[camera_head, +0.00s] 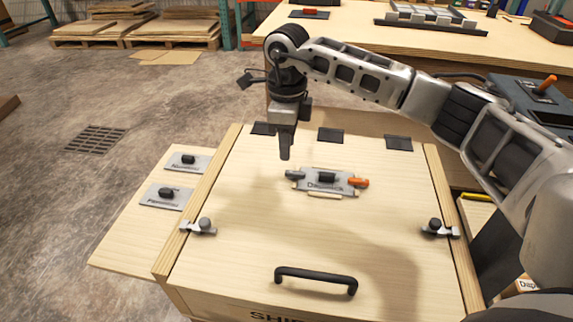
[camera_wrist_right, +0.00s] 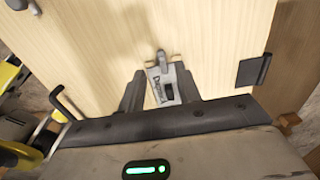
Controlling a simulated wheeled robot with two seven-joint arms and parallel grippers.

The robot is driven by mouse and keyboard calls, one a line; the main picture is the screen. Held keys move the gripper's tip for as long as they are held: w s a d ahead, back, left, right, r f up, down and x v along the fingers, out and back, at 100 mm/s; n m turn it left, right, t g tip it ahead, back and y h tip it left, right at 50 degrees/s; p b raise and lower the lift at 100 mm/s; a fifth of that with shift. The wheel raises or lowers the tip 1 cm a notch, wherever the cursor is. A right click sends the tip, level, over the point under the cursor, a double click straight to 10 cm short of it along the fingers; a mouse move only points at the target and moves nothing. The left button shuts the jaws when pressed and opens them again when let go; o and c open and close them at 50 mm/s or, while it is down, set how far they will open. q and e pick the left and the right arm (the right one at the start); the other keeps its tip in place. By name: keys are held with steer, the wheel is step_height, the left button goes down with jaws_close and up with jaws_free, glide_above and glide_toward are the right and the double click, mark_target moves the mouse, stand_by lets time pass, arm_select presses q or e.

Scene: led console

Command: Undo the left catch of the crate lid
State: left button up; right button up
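The crate lid (camera_head: 260,200) is a pale wooden panel, lying closed. Its left catch (camera_head: 199,227), a grey metal piece with a dark round knob, sits at the lid's left edge and reaches over the side rail. The right catch (camera_head: 439,229) looks like its mirror image at the right edge. My right gripper (camera_head: 285,157) points down above the lid's upper left part, up and right of the left catch and apart from it. In the wrist view its two fingers (camera_wrist_right: 160,88) are apart with nothing held. My left gripper is not in view.
A grey label plate (camera_head: 328,181) with grey and orange ends lies mid-lid. A black handle (camera_head: 316,278) stands near the front. Black hinges (camera_head: 331,135) line the back. A wooden side board (camera_head: 125,250) with two small plates lies left.

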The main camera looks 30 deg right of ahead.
mark_target(287, 171)
step_height(287, 171, down, 6)
steer(key=shift+f, duration=0.25)
jaws_close()
